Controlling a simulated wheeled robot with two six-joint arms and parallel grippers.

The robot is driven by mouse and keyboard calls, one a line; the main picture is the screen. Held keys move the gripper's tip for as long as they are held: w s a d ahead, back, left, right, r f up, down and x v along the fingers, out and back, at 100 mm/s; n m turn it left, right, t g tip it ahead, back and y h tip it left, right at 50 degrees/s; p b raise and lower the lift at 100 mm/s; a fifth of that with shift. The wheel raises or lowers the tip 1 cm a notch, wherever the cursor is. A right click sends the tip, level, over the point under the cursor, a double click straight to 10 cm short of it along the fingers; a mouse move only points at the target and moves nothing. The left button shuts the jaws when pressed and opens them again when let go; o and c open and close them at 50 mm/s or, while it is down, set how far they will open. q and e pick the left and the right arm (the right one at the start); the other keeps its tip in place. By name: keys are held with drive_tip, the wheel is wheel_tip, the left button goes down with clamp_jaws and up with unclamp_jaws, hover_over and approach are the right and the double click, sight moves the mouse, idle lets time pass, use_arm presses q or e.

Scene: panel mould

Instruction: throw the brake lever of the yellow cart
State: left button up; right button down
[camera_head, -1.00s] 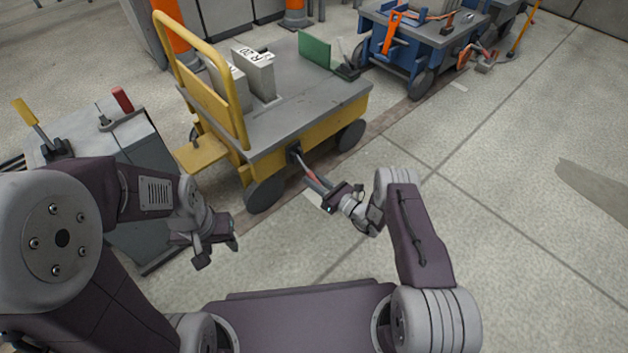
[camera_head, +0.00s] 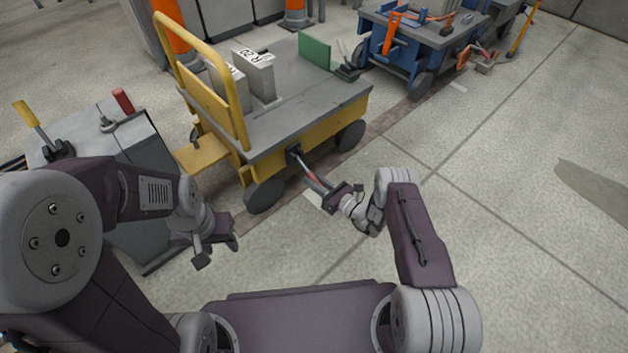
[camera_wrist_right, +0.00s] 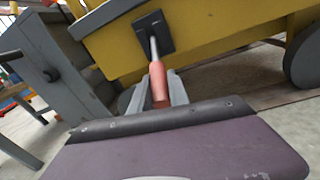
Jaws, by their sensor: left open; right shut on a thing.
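The yellow cart (camera_head: 262,158) stands at the upper middle of the head view, with a grey deck and a yellow push handle. Its brake lever (camera_head: 309,173) sticks out of a dark mount on the side facing me. In the right wrist view the lever (camera_wrist_right: 158,82) has a metal rod and a red grip. My right gripper (camera_head: 324,187) is shut on the red grip; its fingers (camera_wrist_right: 160,92) lie on both sides of it. The grip's end is hidden by the gripper body. My left gripper (camera_head: 217,250) is open and empty, left of the cart's front wheel.
Grey boxes (camera_head: 255,75) and a green panel (camera_head: 314,50) stand on the cart. A grey cabinet (camera_head: 130,135) with a yellow-handled lever (camera_head: 32,117) stands at left. A blue cart (camera_head: 415,45) is behind. The floor at right is clear.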

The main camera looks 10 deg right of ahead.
sight(307, 172)
drive_tip(key=r+g+h+p, duration=0.1)
drive_tip(key=p, duration=0.3)
drive_tip(key=r+g+h+p, duration=0.1)
drive_tip(key=r+p, duration=0.1)
drive_tip(key=p, duration=0.3)
drive_tip(key=s+r+g+h+p, duration=0.1)
drive_tip(key=r+g+p, duration=0.1)
drive_tip(key=p, duration=0.2)
drive_tip(key=shift+s+d+r+h, duration=0.1)
drive_tip(key=shift+d+r+h, duration=0.05)
drive_tip(key=shift+d+h, duration=0.2)
drive_tip(key=shift+r+m+g+h+p, duration=0.35)
drive_tip(key=shift+g+p, duration=0.25)
drive_tip(key=shift+p, duration=0.45)
drive_tip(key=shift+f, duration=0.1)
drive_tip(key=c, duration=1.3)
unclamp_jaws()
drive_tip(key=shift+o, duration=0.2)
